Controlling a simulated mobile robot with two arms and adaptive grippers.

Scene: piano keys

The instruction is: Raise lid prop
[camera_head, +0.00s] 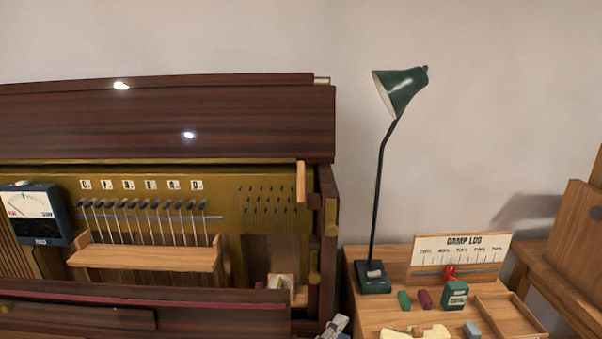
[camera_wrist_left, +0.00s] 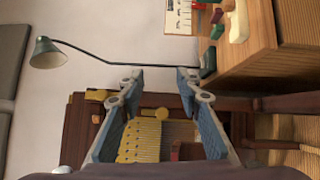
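The piano's dark wood lid (camera_head: 170,122) is tilted up at the back, above the open action. A short light-wood bar (camera_head: 301,182), which looks like the lid prop, stands upright at the lid's right front corner. I cannot tell how it is fixed. My left gripper (camera_head: 336,326) shows only as a grey tip at the bottom edge, right of the piano's end and well below the bar. In the left wrist view the left gripper (camera_wrist_left: 160,84) has its fingers wide apart with nothing gripped, and the piano lies beyond them. My right gripper is not in view.
A side table (camera_head: 375,310) right of the piano holds a green lamp (camera_head: 379,170), a "DAMP LOG" board (camera_head: 460,252), small blocks and a tray (camera_head: 510,314). A meter (camera_head: 36,213) and a wooden rail (camera_head: 145,257) sit inside the piano.

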